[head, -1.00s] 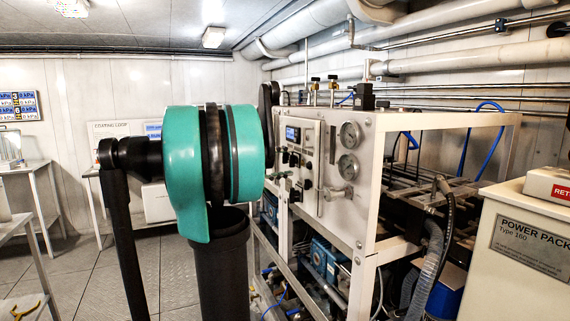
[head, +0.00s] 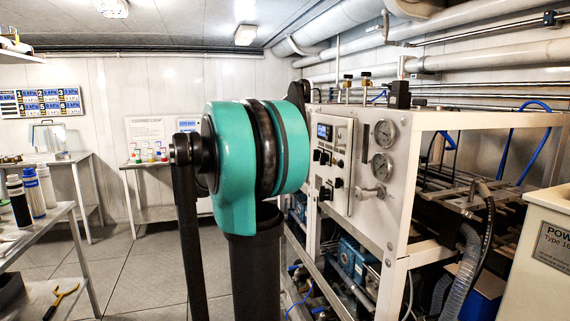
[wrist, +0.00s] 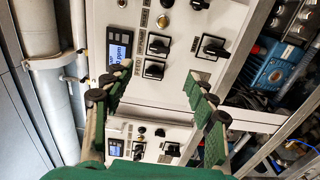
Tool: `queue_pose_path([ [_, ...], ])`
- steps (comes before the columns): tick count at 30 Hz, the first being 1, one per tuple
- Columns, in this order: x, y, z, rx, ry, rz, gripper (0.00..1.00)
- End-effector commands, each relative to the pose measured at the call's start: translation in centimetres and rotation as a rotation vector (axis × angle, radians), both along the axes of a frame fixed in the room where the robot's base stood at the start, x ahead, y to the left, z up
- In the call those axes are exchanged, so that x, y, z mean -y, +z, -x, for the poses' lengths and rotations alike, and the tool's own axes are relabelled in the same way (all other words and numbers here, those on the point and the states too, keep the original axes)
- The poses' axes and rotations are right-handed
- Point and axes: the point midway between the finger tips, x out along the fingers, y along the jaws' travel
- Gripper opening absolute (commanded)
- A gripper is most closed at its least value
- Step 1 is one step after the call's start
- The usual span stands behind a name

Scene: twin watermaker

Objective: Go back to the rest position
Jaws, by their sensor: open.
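My gripper (wrist: 158,98) shows in the wrist view, its two green fingers apart with nothing between them. It is in front of the watermaker's white control panel (wrist: 170,85); the panel's display (wrist: 119,50) and several black knobs lie beyond the fingertips, and I cannot tell the exact gap. In the head view the watermaker (head: 405,190) stands right of centre with its panel and two round gauges. My teal and black arm covers part of its left side, and the gripper itself is hidden there.
A shelf (head: 40,235) with bottles and a yellow-handled tool stands at the left. A table (head: 150,165) with small coloured items is at the back wall. A power pack cabinet (head: 545,250) is at the right. Floor (head: 130,265) is clear between the shelf and my arm.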

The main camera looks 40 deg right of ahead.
Motion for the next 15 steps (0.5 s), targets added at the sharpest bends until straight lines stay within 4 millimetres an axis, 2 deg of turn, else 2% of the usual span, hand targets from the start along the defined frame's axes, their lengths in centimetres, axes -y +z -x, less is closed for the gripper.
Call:
queue_pose_path([
  [12,0.0,-0.1,0.0,0.000,0.001,-0.001,0.57],
  [15,-0.2,-1.3,0.2,0.005,0.015,-0.034,0.57],
])
